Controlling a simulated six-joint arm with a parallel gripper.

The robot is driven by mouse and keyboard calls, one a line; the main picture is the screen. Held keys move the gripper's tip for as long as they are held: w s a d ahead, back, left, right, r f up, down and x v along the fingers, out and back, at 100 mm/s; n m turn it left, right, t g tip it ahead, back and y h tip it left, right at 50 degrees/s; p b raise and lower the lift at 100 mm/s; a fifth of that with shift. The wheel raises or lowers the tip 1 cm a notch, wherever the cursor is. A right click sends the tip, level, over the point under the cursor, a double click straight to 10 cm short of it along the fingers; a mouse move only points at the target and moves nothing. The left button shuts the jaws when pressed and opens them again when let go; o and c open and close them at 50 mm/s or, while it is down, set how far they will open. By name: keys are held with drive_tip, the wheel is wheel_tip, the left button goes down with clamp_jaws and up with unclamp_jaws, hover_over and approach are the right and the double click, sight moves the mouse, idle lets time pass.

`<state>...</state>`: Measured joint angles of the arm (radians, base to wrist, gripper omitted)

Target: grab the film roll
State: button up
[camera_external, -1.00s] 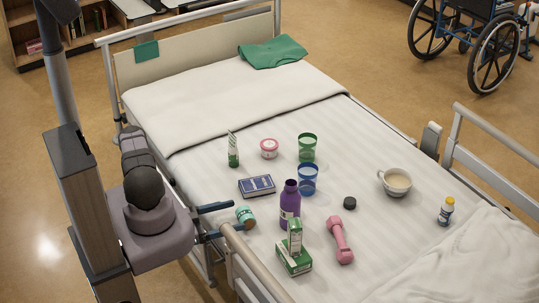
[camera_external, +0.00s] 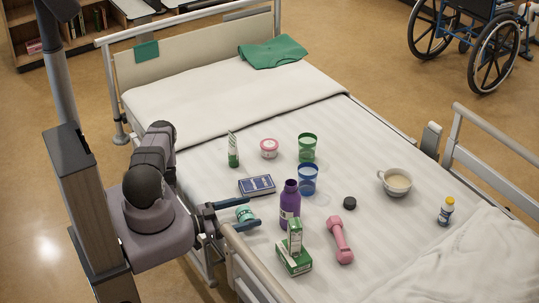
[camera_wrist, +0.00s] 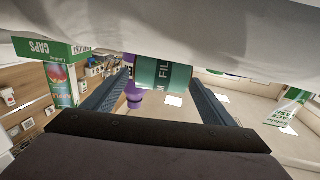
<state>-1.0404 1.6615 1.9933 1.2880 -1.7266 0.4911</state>
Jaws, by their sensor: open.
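The film roll (camera_external: 246,215) is a small teal cylinder with a pale end, lying on its side near the bed's near left edge. In the wrist view the film roll (camera_wrist: 163,75) shows its green label with the letters "FIL". My gripper (camera_external: 255,212) is open, with one finger on each side of the roll. In the wrist view the roll sits between the tips of my gripper (camera_wrist: 162,77), or just beyond them. I cannot tell whether either finger touches it.
A purple bottle (camera_external: 289,204) stands just beyond the roll. A dark blue book (camera_external: 257,185) lies behind. A bed rail (camera_external: 255,272) runs close beside my gripper.

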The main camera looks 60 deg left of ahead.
sight(245, 212)
drive_tip(key=c, duration=1.2)
drive_tip(key=shift+r, duration=0.1)
wheel_tip(245, 212, up, 10)
drive_tip(key=p, duration=0.9)
